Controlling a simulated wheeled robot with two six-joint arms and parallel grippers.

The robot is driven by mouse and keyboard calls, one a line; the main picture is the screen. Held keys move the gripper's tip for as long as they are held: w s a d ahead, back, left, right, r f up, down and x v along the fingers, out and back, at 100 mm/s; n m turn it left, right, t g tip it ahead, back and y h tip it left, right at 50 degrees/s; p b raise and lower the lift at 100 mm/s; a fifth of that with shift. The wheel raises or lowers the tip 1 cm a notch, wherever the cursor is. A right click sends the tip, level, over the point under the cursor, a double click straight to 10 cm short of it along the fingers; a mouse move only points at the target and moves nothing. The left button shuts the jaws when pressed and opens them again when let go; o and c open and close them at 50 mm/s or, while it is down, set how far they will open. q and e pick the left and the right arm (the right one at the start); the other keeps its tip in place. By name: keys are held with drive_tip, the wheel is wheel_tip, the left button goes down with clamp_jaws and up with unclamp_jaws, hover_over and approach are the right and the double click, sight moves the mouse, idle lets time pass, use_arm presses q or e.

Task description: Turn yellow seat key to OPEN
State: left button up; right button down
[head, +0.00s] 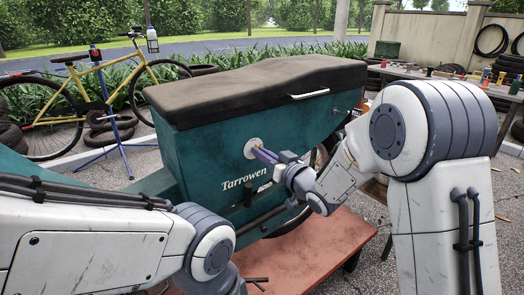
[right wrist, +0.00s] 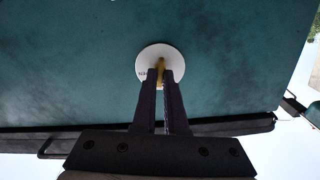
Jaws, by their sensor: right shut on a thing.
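The yellow seat key (right wrist: 160,68) stands in a round white plate (right wrist: 148,58) in the right wrist view, with partly hidden dark lettering at the plate's left. In the head view the plate (head: 250,147) is on the teal side panel under the dark seat (head: 260,85), above the word "Tarrowen". My right gripper (head: 262,153) reaches in from the right and is shut on the key; its two fingers (right wrist: 161,84) lie on either side of it. The fingers hide most of the key. My left arm shows at lower left, but its gripper is out of view.
The teal body rests on a reddish platform (head: 330,262). A white handle (head: 310,94) sits on the side near the seat's edge. A yellow bicycle (head: 90,95) on a blue stand is at the back left. A cluttered bench (head: 455,83) is at the back right.

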drive_tip(key=shift+w+d+f+m+p, duration=0.1)
drive_tip(key=shift+m+p, duration=1.65)
drive_tip(key=shift+m, duration=1.7)
drive_tip(key=shift+w+d+m+p, duration=0.1)
drive_tip(key=shift+m+p, duration=1.65)
drive_tip(key=shift+m, duration=1.7)
drive_tip(key=c, duration=1)
unclamp_jaws()
drive_tip(key=shift+o, duration=0.2)
drive_tip(key=shift+s, duration=0.15)
